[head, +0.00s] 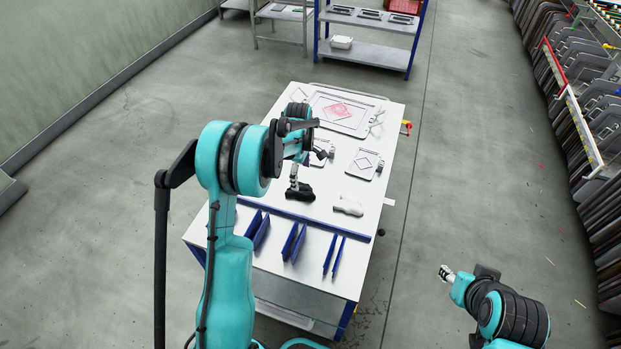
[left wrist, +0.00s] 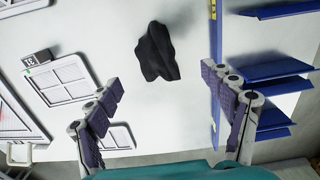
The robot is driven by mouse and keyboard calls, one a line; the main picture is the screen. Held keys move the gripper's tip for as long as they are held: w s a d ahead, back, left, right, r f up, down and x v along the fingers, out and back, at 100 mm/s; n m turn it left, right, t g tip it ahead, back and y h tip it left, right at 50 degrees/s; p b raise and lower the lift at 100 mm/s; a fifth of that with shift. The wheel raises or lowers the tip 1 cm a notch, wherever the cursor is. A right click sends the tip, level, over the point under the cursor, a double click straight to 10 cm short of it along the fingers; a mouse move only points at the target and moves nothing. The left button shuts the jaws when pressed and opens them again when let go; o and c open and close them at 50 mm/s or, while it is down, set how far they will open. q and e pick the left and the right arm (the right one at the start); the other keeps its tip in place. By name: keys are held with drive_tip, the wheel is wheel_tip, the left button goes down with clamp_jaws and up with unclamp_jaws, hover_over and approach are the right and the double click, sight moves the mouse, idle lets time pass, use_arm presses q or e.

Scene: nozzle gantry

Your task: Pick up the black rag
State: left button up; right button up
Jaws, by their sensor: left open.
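The black rag (head: 300,194) lies crumpled on the white table (head: 340,270), just behind the blue rail. In the left wrist view the rag (left wrist: 157,52) sits between and beyond my two fingers, apart from both. My left gripper (head: 309,170) is over the table by the rag, its fingers spread wide and empty. These fingers (left wrist: 161,80) frame the rag in the left wrist view. My right gripper (head: 446,273) is off the table's right side, over the floor; its jaws are too small to judge.
The blue rail (head: 300,218) and several blue dividers (head: 293,243) are at the near end. A framed plate with a red pattern (head: 340,113) and a smaller plate (head: 365,163) lie farther back. Shelving (head: 370,50) stands behind.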

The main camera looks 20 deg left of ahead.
sight(302, 188)
use_arm(q)
drive_tip(key=shift+w+a+f, duration=0.1)
drive_tip(key=shift+w+f, duration=0.25)
drive_tip(key=shift+f, duration=0.05)
drive_tip(key=shift+w+f, duration=0.1)
drive_tip(key=shift+f, duration=0.3)
drive_tip(key=shift+d+f+n+b, duration=0.2)
drive_tip(key=shift+f+n+b, duration=0.1)
drive_tip(key=shift+f, duration=0.65)
drive_tip(key=f+b, duration=0.1)
drive_tip(key=f, duration=0.4)
drive_tip(key=shift+a+f+b, duration=0.2)
drive_tip(key=shift+b, duration=0.1)
drive_tip(key=shift+r, duration=0.1)
drive_tip(key=shift+c, duration=0.6)
drive_tip(key=c, duration=1)
